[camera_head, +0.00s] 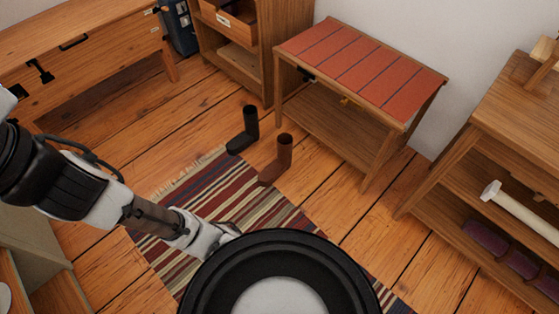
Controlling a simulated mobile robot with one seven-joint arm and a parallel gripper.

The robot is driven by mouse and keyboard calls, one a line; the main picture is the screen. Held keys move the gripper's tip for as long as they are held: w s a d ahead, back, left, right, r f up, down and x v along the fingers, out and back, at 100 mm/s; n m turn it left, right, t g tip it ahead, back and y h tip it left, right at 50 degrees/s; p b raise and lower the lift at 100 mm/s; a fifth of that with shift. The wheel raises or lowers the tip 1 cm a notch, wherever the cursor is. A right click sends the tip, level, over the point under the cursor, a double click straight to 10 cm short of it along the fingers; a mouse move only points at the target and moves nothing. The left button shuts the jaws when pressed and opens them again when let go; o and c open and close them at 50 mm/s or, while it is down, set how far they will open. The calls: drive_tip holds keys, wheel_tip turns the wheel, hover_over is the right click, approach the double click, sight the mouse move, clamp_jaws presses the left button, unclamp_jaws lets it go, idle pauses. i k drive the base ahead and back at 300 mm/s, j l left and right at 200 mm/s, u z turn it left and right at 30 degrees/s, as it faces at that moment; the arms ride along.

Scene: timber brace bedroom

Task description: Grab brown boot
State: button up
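A brown boot (278,161) stands upright at the far edge of the striped rug, its toe pointing to the lower left. A black boot (244,131) stands upright just behind it and to its left, on the wooden floor, apart from it. My arm reaches in from the left side. My gripper (230,229) is over the rug, nearer to me than the brown boot and to its lower left, apart from it. My round black body part hides some of the gripper's end, so its fingers cannot be made out.
A low table with a red slatted top (362,68) stands behind the boots. A wooden shelf (497,140) with a mallet (520,208) and purple rolls is at right. A wooden workbench (85,60) is at upper left. The striped rug (205,190) lies flat.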

sight(274, 170)
drive_tip(key=i+j+u, duration=0.1)
drive_tip(key=i, duration=0.6)
drive_tip(key=i+j+u, duration=0.15)
drive_tip(key=i, duration=0.5)
